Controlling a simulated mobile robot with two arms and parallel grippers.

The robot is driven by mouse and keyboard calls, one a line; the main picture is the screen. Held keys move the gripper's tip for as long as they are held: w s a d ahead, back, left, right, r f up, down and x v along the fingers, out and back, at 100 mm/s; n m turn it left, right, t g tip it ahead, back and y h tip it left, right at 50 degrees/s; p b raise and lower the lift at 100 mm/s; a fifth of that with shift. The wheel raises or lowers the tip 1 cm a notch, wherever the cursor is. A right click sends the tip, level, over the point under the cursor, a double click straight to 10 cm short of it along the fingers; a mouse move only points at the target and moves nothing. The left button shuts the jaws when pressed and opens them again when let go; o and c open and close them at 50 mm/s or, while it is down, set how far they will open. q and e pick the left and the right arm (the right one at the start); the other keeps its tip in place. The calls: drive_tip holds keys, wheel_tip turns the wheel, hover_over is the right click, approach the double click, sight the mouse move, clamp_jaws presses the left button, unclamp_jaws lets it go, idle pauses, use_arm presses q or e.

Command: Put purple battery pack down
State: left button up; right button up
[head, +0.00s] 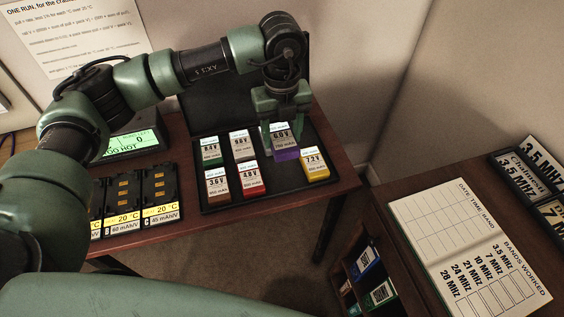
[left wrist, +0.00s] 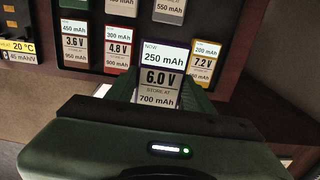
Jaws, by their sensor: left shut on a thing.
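The purple battery pack (head: 286,154) carries a white label reading 6.0 V. My left gripper (head: 281,122) is shut on it, over the right part of the black tray (head: 256,192). In the left wrist view the pack (left wrist: 161,77) stands between the fingers, its label showing 250 mAh now and store at 700 mAh. I cannot tell whether the pack's bottom touches the tray. My right gripper is not in view.
Around it in the tray are a yellow pack (head: 315,165), a red pack (head: 250,181), a brown pack (head: 217,187), a green pack (head: 211,150) and a grey pack (head: 242,145). Black charger bays (head: 160,190) stand left; an open logbook (head: 470,245) lies on the right desk.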

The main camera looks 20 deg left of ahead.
use_arm(q)
hover_over(283, 174)
wheel_tip(283, 174, down, 7)
drive_tip(key=shift+f, duration=0.1)
drive_tip(key=shift+f+p, duration=0.4)
drive_tip(key=shift+f, duration=2)
drive_tip(key=shift+f, duration=0.1)
drive_tip(key=shift+f, duration=0.15)
drive_tip(key=o, duration=1.5)
drive_tip(key=shift+o, duration=0.2)
drive_tip(key=shift+r, duration=0.2)
wheel_tip(283, 174, up, 12)
drive_tip(key=shift+a+r+b, duration=0.1)
drive_tip(key=shift+b, duration=0.35)
